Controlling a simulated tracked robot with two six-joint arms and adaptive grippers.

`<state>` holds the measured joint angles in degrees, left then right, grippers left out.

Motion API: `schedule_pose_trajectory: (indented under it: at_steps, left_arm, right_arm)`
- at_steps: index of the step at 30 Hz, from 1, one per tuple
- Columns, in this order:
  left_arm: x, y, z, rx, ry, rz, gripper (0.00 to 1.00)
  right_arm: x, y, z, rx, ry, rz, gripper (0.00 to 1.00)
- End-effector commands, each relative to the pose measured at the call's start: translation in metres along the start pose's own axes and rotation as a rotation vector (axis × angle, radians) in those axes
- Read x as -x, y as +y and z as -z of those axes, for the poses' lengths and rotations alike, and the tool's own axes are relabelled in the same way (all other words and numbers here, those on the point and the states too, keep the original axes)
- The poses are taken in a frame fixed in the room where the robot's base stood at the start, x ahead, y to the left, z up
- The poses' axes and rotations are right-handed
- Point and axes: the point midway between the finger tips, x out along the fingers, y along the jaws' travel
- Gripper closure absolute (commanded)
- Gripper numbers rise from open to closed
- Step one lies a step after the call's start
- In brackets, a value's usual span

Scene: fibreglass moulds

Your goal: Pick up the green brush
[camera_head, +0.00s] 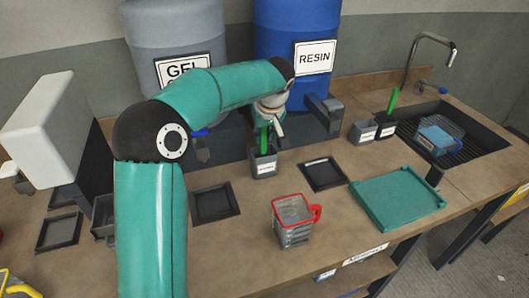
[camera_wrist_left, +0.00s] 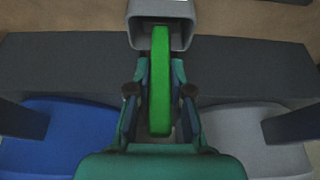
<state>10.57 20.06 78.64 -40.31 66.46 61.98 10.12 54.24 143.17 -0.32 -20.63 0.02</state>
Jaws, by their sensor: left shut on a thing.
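My left gripper (camera_head: 268,122) is shut on the handle of a green brush (camera_head: 264,141), in front of the drums. The brush stands in a small grey labelled holder (camera_head: 263,168); its lower end is hidden inside. In the left wrist view, the green handle (camera_wrist_left: 160,75) lies between the two fingers (camera_wrist_left: 160,100), and its far end reaches into the grey holder (camera_wrist_left: 188,38). A second green handle (camera_head: 393,100) stands in a dark holder further right. My right gripper is not in view.
A clear jug with red rim (camera_head: 292,222), a black tray (camera_head: 324,174) and a teal tray (camera_head: 398,198) sit on the bench. The blue resin drum (camera_head: 290,40) and grey gel drum (camera_head: 175,30) stand behind. A sink (camera_head: 465,150) is at right.

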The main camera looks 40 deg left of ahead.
Motion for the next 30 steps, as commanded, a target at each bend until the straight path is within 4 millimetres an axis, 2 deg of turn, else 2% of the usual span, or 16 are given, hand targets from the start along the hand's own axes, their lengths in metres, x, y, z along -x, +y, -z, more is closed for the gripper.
schedule_pose_trajectory:
  at_steps: [11,17,23,26,30]
  left_arm:
    - [0.001,0.001,0.001,0.0,0.001,-0.001,1.0]
    - [0.01,0.001,0.004,-0.001,0.002,-0.001,1.0]
    - [0.034,0.002,0.014,0.0,0.003,-0.003,1.0]
    - [0.054,0.002,0.022,0.001,0.003,-0.005,1.0]
    - [0.092,0.003,0.038,0.001,0.004,-0.007,1.0]
  right_arm:
    - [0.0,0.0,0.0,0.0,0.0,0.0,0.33]
    - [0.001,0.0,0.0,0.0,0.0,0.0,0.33]
    - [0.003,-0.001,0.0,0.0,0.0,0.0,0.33]
    - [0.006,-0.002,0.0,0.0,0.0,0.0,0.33]
    - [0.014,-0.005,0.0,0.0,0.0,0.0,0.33]
